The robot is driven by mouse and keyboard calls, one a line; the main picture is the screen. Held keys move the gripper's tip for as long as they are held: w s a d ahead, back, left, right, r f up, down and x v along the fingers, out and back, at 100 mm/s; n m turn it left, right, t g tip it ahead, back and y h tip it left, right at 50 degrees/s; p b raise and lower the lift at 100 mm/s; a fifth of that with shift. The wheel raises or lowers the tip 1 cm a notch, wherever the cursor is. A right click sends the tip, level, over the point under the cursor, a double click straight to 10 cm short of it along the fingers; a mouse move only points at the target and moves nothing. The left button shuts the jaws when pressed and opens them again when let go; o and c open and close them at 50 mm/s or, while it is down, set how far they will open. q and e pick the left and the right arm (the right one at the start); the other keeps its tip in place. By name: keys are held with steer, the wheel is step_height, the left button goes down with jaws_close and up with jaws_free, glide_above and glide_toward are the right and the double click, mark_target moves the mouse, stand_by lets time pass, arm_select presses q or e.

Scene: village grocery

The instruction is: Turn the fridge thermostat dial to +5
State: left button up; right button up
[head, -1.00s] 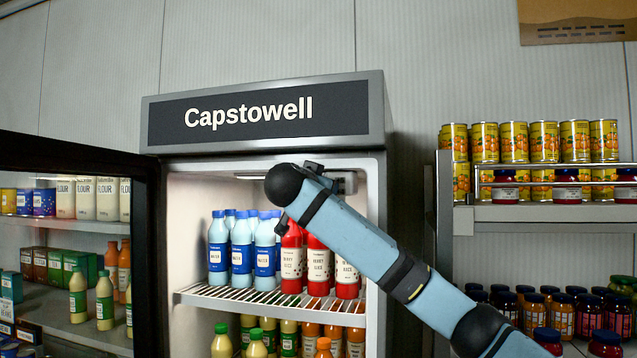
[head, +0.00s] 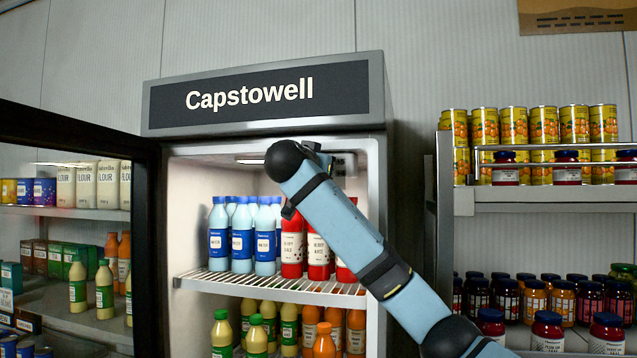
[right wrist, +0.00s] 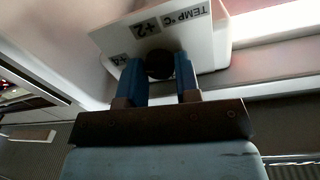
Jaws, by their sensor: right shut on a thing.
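The thermostat panel (right wrist: 205,35) shows upside down in the right wrist view, with "TEMP °C", a "+2" mark and a smaller mark that looks like "+4". The dark round dial (right wrist: 160,63) sits on this panel. My right gripper (right wrist: 160,76) is shut on the dial, one blue finger on each side. The fingers hide part of the dial, and I cannot read its setting. In the head view, my right arm reaches into the top of the open fridge (head: 260,133), and its wrist hides most of the thermostat area. My left gripper is not in view.
The fridge door (head: 150,250) stands open at the left. Water bottles (head: 242,240) and red juice bottles (head: 292,250) stand on the wire shelf (head: 255,286) below my wrist. A shelf unit (head: 530,205) with cans and jars is close on the right.

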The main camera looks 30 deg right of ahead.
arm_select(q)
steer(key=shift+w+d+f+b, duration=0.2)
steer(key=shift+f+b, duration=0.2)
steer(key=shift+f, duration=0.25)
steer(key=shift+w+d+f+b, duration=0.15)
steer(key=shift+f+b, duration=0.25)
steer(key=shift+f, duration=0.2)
arm_select(e)
steer(key=shift+n+t, duration=0.5)
steer(key=shift+n, duration=4.7)
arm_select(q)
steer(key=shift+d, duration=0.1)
arm_select(e)
steer(key=o, duration=0.9)
